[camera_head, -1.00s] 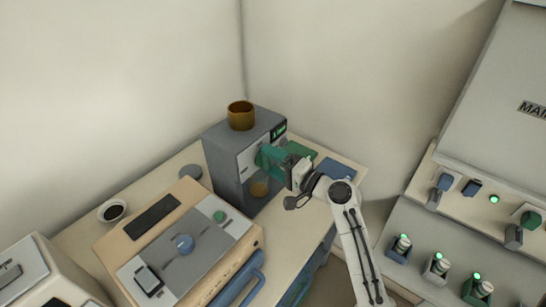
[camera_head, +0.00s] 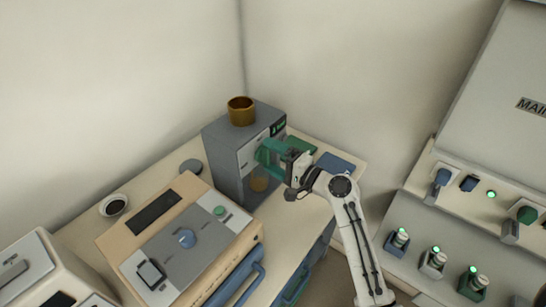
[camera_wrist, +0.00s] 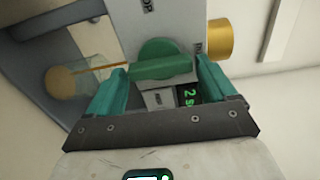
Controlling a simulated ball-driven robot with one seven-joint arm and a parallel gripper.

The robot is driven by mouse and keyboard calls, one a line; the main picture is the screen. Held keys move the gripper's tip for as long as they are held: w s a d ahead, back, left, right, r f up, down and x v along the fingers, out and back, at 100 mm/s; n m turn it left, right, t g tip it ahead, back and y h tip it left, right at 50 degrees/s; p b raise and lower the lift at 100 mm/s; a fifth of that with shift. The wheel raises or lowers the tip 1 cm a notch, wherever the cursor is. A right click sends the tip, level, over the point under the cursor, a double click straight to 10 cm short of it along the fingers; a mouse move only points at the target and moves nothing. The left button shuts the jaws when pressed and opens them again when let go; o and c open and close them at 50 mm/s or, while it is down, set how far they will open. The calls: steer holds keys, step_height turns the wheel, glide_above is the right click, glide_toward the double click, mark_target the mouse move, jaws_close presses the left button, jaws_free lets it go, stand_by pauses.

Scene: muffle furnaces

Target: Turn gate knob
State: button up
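The grey machine (camera_head: 236,160) stands in the corner of the bench. In the wrist view its green knob (camera_wrist: 160,62) has a raised bar across it, nearly level in the picture. My gripper (camera_head: 268,153) is at the machine's front and hides the knob in the head view. In the wrist view my gripper's teal fingers (camera_wrist: 162,80) are spread wide, one near each end of the bar. I cannot tell whether they touch it. A green-lit display (camera_wrist: 190,97) shows between the fingers, partly hidden.
A brown-gold cup (camera_head: 241,111) sits on top of the machine. An amber round thing (camera_head: 260,184) shows in its lower bay. A tan device (camera_head: 180,235) with a blue knob stands in front. A blue pad (camera_head: 337,166) lies on the bench behind my arm.

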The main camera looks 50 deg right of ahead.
steer(key=shift+o, duration=1)
steer(key=s+b, duration=0.2)
steer(key=s, duration=0.8)
steer(key=shift+s+d+b, duration=0.15)
steer(key=shift+s+b, duration=0.2)
steer(key=shift+s, duration=0.05)
